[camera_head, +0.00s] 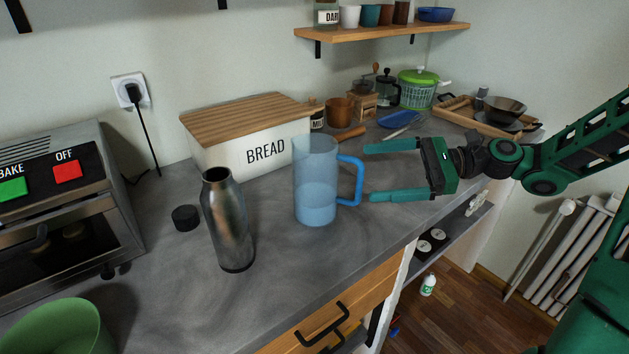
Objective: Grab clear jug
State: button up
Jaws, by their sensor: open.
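The clear jug (314,185) is a tall, bluish see-through pitcher with a blue handle on its right side. It stands upright on the grey counter, near the front edge, in front of the bread box. My gripper (367,173) is green and comes in from the right. Its two fingers are spread apart and point left towards the jug's handle. The fingertips are close to the handle, and nothing is held between them. I cannot tell whether a fingertip touches the handle.
A metal bottle (228,222) stands left of the jug, with a black cap (186,217) beside it. The white bread box (245,153) is behind. A toaster oven (55,215) and a green bowl (57,330) are at left. A wooden tray (460,117) lies back right.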

aim_at(327, 184)
jog(key=shift+w+a+r+m+g+y, duration=0.15)
jog(key=shift+a+r+m+y, duration=0.2)
jog(key=shift+a, duration=1.9)
jog(key=shift+a+r+m+g+y, duration=0.25)
jog(key=shift+a+m+y, duration=0.15)
jog(key=shift+a, duration=1.85)
jog(key=shift+w+a+r+m+g+y, duration=0.1)
jog(key=shift+a+r+m+y, duration=0.25)
jog(key=shift+a, duration=1.9)
jog(key=c, duration=1.5)
jog(key=shift+c, duration=0.6)
jog(key=shift+r, duration=0.1)
